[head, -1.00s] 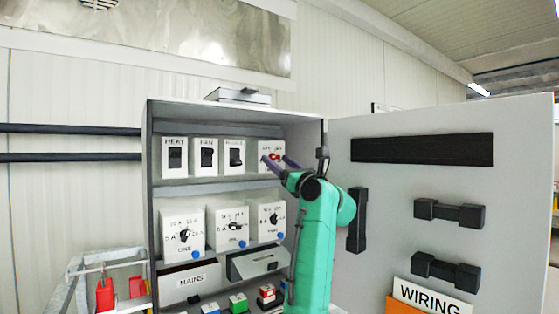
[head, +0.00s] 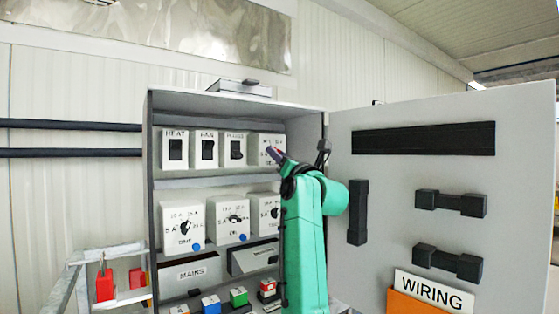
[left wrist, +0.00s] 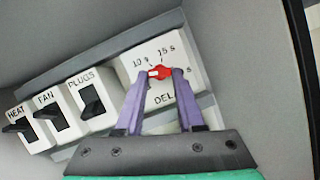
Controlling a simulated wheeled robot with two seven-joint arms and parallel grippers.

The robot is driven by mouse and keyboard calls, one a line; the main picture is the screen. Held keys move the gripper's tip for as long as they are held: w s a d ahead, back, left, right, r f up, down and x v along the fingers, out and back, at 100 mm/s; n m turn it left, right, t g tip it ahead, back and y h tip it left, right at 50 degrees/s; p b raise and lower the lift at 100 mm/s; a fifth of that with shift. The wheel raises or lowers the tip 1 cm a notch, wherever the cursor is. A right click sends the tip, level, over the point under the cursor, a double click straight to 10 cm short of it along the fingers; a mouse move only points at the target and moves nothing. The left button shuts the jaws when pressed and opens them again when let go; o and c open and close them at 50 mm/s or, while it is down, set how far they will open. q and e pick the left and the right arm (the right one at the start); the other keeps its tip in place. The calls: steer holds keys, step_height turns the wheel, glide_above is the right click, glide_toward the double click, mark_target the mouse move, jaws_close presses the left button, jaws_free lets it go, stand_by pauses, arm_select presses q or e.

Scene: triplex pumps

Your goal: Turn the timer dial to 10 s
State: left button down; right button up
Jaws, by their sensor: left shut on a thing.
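The timer is a white box (left wrist: 188,50) labelled DELAY, with "10 s" and "15 s" above its red dial (left wrist: 160,73). A further mark to the right is partly hidden by a finger. The dial has a white mark at its left end, just below the "10 s" print. My left gripper (left wrist: 160,76) is shut on the dial, one purple finger on each side. In the head view the timer box (head: 260,140) is at the right end of the cabinet's top shelf; my left gripper (head: 272,152) covers its dial. My right gripper is not in view.
HEAT (head: 175,150), FAN (head: 207,150) and PLUGS (head: 236,150) switches stand left of the timer. Dial boxes (head: 183,228) fill the shelf below. The open cabinet door (head: 400,200) stands to the right of my left arm. The cabinet's side wall is close to the timer.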

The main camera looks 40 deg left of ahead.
arm_select(q)
steer(key=shift+s+a+r+m+t+h+b, duration=0.1)
steer(key=shift+m+t+h+b, duration=0.45)
steer(key=shift+m, duration=1.25)
steer(key=shift+s+d+r+m+t+h+b, duration=0.15)
steer(key=shift+m+t+h+b, duration=0.45)
steer(key=shift+m, duration=1.2)
steer(key=shift+s+a+r+m+t+h+b, duration=0.15)
steer(key=shift+m+t+h+b, duration=0.4)
steer(key=shift+m, duration=1.25)
steer(key=shift+h, duration=0.3)
steer(key=c, duration=0.5)
jaws_free()
steer(key=shift+w, duration=0.1)
steer(key=shift+f, duration=0.15)
